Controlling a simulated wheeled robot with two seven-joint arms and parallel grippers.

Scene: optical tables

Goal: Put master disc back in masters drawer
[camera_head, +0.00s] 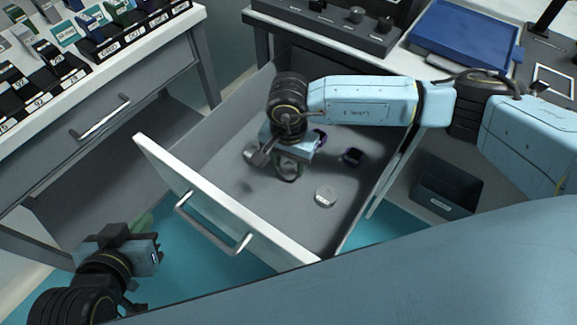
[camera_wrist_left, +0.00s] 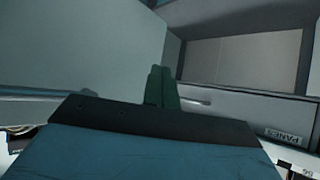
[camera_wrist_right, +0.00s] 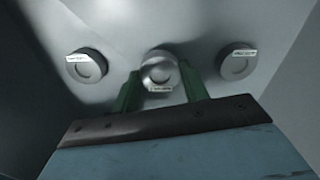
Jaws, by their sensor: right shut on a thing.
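The open grey drawer (camera_head: 235,205) has a white front panel and a bar handle. In the right wrist view the master disc (camera_wrist_right: 158,75), silver with a small white label, is between the green fingers of my right gripper (camera_wrist_right: 160,90), which is shut on it. In the head view my right gripper (camera_head: 288,172) reaches down inside the drawer and mostly hides this disc. Two similar labelled discs lie on the drawer floor, one on each side (camera_wrist_right: 86,65) (camera_wrist_right: 238,63). My left gripper (camera_wrist_left: 162,88) is shut and empty, outside the drawer front.
A table with labelled bins (camera_head: 95,45) stands at the left. A dark open bin (camera_head: 447,187) is on the right, and a blue tray (camera_head: 465,35) is at the back right. Drawer floor around the discs is clear.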

